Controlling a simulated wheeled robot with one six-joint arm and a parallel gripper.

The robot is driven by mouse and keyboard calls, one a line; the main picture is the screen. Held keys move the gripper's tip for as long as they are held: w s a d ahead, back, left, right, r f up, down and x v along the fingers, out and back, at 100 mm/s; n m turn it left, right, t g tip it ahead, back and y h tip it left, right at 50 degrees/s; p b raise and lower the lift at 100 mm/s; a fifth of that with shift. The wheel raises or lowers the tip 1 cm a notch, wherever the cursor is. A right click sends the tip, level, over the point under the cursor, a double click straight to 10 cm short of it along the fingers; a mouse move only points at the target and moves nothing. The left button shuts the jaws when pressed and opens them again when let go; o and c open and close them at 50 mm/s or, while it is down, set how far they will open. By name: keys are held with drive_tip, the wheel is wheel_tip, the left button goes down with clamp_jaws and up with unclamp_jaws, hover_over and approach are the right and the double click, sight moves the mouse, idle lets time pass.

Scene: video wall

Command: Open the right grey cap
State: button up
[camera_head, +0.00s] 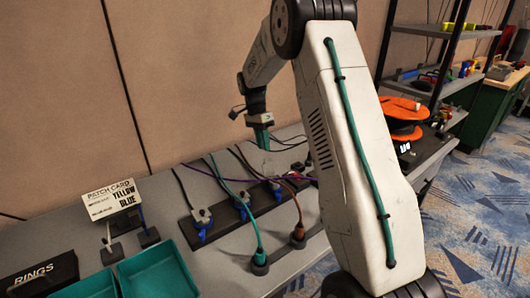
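A dark socket strip (224,223) lies on the grey bench. Grey connector pieces with blue parts sit along it: a left one (202,215), a middle one (240,202) and a right one (275,186). I cannot tell which is the right grey cap, or whether any cap is open; more of the strip may be hidden behind my arm. My gripper (262,138) is small and far off, pointing down above the back of the bench, behind the strip. Its teal-green end shows, but its fingers are too small to read.
A teal cable plug (259,257) and a brown cable plug (298,236) stand in front of the strip. A patch card (112,199), a rings box (44,274) and teal trays (158,271) are left. An orange spool (405,110) stands right. Loose cables cross the bench.

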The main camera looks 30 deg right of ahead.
drive_tip(key=shift+v, duration=1.7)
drive_tip(key=s+a+r+n+t, duration=0.1)
drive_tip(key=s+a+r+n, duration=0.3)
drive_tip(key=s, duration=0.9)
drive_tip(key=s+a+r+n+t, duration=0.2)
drive_tip(key=s+a+r+n, duration=0.2)
drive_tip(key=s, duration=0.9)
drive_tip(key=s+a+r+n+t, duration=0.2)
drive_tip(key=s+a+r+n, duration=0.2)
drive_tip(key=s+a+n, duration=0.5)
drive_tip(key=s+a, duration=0.1)
drive_tip(key=s, duration=0.4)
drive_tip(key=shift+a+r+n, duration=0.25)
drive_tip(key=shift+a+n, duration=0.05)
